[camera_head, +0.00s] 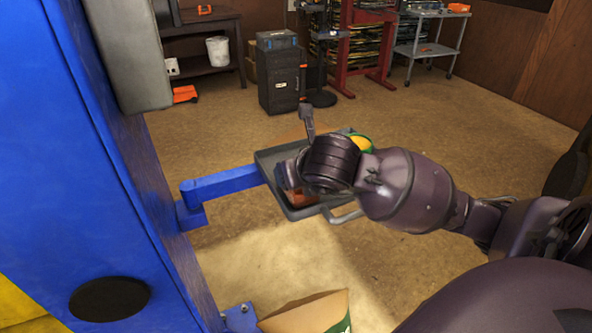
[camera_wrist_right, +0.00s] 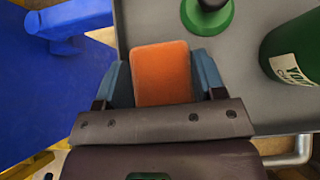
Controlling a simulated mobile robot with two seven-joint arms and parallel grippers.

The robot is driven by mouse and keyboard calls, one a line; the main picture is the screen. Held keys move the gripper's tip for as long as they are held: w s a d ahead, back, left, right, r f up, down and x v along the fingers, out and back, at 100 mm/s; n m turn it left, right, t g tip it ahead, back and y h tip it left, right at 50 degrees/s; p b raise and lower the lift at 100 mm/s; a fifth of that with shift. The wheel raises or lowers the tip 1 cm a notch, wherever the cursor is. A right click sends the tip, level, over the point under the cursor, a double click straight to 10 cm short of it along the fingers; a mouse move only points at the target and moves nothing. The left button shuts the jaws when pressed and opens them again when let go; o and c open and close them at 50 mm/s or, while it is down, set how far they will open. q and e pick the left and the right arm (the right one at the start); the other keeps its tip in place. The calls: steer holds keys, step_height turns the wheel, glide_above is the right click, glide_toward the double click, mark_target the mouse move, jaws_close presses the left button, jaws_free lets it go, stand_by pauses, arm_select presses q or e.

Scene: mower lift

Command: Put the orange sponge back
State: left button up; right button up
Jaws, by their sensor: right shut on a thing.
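The orange sponge (camera_wrist_right: 160,70) is between the two blue fingers of my right gripper (camera_wrist_right: 161,82) in the right wrist view, and the gripper is shut on it. The sponge is above the left part of a grey tray (camera_wrist_right: 243,92), near its edge; I cannot tell whether it touches the tray. In the head view my right wrist covers much of the tray (camera_head: 264,160), and my right gripper (camera_head: 290,180) is over its left side. My left gripper is not in view.
A green round-based object (camera_wrist_right: 210,18) and a green labelled container (camera_wrist_right: 292,55) stand on the tray. A blue arm (camera_head: 225,184) joins the tray to the blue lift post (camera_head: 95,180). An open cardboard box (camera_head: 308,313) is below.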

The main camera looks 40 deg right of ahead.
steer(key=shift+f, duration=0.15)
steer(key=o, duration=0.9)
steer(key=shift+o, duration=0.4)
steer(key=shift+s+d, duration=0.1)
